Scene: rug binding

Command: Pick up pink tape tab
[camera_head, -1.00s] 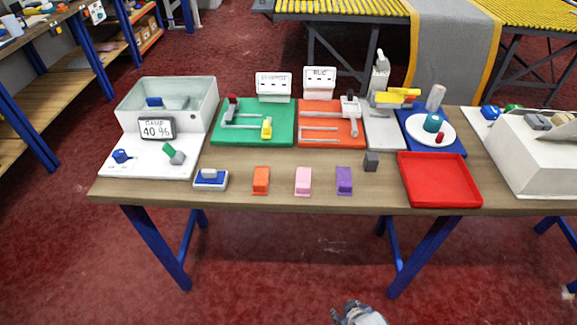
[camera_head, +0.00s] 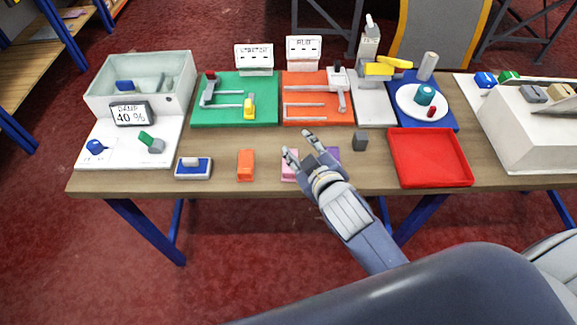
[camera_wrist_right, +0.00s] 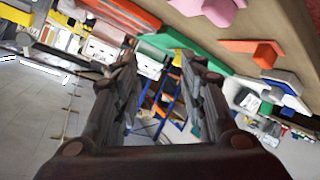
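The pink tape tab (camera_head: 288,172) lies on the wooden table between the orange tab (camera_head: 245,165) and the purple tab (camera_head: 333,153). My right gripper (camera_head: 299,145) is open and empty and covers part of the pink and purple tabs in the head view. In the right wrist view, its two fingers (camera_wrist_right: 160,85) are spread with no object between them. The pink tab (camera_wrist_right: 222,10) shows there at the upper right, outside the fingers. I cannot tell the gripper's exact height above the table. My left gripper is not in view.
A white and blue block (camera_head: 193,168) lies left of the orange tab. A dark grey cube (camera_head: 360,140) and a red tray (camera_head: 464,180) are to the right. Green (camera_head: 268,115) and orange (camera_head: 293,116) boards with fixtures stand behind. Bare table surrounds the tabs.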

